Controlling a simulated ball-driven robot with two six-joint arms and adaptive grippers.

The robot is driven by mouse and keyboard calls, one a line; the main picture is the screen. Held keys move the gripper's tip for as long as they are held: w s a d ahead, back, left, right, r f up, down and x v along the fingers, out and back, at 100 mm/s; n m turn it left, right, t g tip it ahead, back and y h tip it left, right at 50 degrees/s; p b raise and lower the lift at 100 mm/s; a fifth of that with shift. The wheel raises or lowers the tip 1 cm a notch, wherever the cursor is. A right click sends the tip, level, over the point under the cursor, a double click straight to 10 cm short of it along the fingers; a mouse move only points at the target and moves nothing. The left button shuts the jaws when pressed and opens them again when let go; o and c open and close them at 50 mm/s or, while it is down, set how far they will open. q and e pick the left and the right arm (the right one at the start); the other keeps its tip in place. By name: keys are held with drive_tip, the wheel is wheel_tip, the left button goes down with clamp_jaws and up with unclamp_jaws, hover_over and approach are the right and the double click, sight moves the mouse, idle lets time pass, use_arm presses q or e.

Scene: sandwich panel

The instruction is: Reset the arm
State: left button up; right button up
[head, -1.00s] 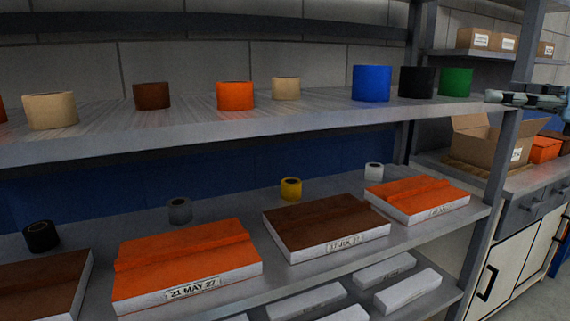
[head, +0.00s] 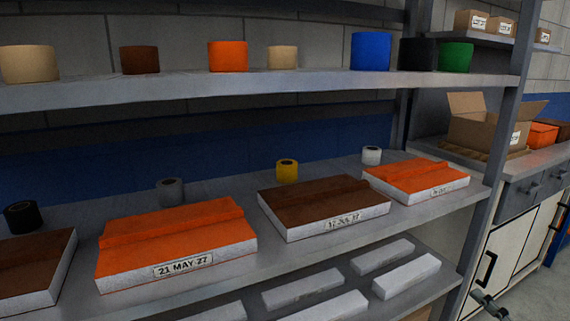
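A small grey part of my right arm (head: 488,304) shows at the bottom right edge of the head view, low in front of the white cabinet. Too little of it shows to tell whether the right gripper is open or shut, and I see nothing held there. It is apart from the shelf goods. My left arm and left gripper are not in view.
The upper shelf (head: 180,92) holds several tape rolls, including a blue roll (head: 370,51) and a green roll (head: 456,56). The middle shelf (head: 240,270) holds orange and brown panels, with small rolls behind. White blocks lie below. An open carton (head: 473,130) stands right on the counter.

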drive_tip(key=s+a+f+m+g+h+b, duration=0.1)
drive_tip(key=s+f+m+g+h, duration=0.3)
drive_tip(key=s+f, duration=0.65)
drive_tip(key=s+a+f+m+g+y+b, duration=0.1)
drive_tip(key=s+f+m, duration=0.65)
drive_tip(key=f, duration=0.55)
drive_tip(key=s+a+f+m+g, duration=0.2)
drive_tip(key=s+f+m+g, duration=0.1)
drive_tip(key=s, duration=0.6)
drive_tip(key=s+a+f+m+g, duration=0.2)
drive_tip(key=s+f+m, duration=0.2)
drive_tip(key=s, duration=0.5)
drive_tip(key=s+a+f+m+g, duration=0.2)
drive_tip(key=s+f+m+g, duration=0.1)
drive_tip(key=s, duration=0.7)
drive_tip(key=shift+f+m+g+h+b, duration=0.35)
drive_tip(key=shift+f+m, duration=0.3)
drive_tip(key=shift+f, duration=0.3)
